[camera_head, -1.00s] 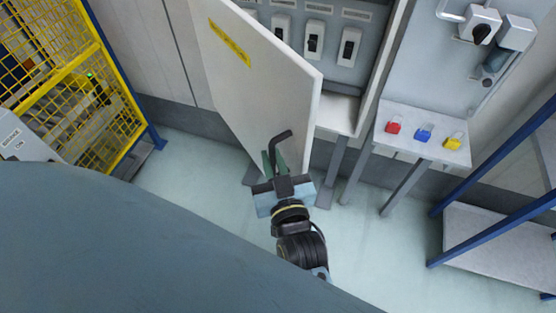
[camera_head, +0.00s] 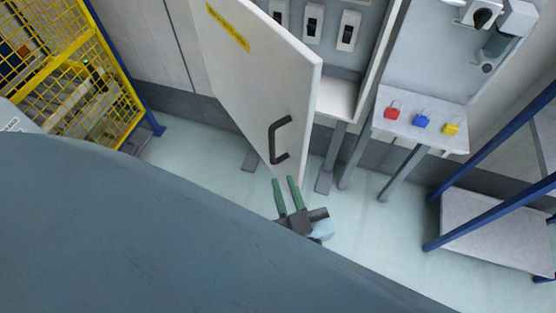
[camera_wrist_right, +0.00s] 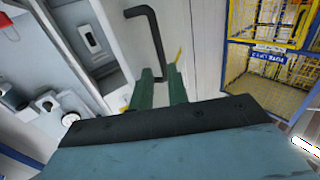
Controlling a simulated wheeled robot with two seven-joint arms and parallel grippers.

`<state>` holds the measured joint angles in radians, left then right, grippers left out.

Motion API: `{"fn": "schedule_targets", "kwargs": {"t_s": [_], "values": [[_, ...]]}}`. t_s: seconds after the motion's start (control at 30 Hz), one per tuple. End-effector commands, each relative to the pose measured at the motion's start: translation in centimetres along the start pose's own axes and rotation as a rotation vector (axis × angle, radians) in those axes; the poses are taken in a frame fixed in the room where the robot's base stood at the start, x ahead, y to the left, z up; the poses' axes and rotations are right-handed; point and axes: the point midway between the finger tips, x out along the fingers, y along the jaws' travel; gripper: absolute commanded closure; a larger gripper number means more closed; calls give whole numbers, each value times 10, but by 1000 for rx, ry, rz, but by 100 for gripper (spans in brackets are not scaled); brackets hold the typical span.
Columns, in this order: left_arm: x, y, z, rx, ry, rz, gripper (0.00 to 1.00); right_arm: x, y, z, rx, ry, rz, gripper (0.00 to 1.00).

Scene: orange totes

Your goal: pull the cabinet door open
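The cabinet door (camera_head: 255,75) is a pale panel with a yellow label, standing ajar with switches visible inside the cabinet. Its black bar handle (camera_head: 279,140) is near the door's lower free edge. My right gripper (camera_head: 287,181) has two green fingers, apart and empty, just below the handle in the head view. My left gripper is not in view.
A small shelf (camera_head: 420,125) to the right carries red, blue and yellow padlocks. A blue-framed rack (camera_head: 495,215) stands at the right, and a yellow mesh cage (camera_head: 70,75) at the left. The floor (camera_head: 195,150) below the door is clear.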

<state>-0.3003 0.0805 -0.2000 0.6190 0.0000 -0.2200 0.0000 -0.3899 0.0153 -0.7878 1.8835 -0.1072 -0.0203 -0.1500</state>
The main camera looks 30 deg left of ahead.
Motion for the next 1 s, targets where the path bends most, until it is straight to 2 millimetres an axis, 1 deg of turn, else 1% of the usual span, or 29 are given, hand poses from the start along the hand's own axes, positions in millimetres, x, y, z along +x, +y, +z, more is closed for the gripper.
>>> {"fn": "schedule_targets", "kwargs": {"t_s": [0.03,0.1,0.2,0.33,0.53,0.57,0.67,0.7,0.77,0.83,0.87,0.9,0.93,0.97,1.0], "values": [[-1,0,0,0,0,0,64,-10,0,0,0,-2,-1,83],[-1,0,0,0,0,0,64,-19,0,1,0,-3,0,83],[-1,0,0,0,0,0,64,-28,0,0,0,-1,0,83],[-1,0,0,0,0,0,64,-32,0,0,0,1,0,83],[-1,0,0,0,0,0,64,-32,0,0,-1,1,0,83],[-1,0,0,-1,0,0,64,-32,0,0,-1,1,0,85],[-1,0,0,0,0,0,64,-32,1,7,-1,-14,1,98],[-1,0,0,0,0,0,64,-32,3,16,-3,-34,3,100],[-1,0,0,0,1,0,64,-34,9,40,-5,-87,10,100],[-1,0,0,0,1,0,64,-39,19,83,-6,-181,23,100],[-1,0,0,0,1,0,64,-44,25,105,-5,-231,31,100],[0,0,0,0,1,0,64,-52,35,139,-1,-307,45,100],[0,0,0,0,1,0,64,-61,43,165,4,-368,58,100],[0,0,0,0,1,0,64,-72,52,192,11,-431,73,100],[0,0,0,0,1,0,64,-89,64,227,22,-518,96,100]]}}
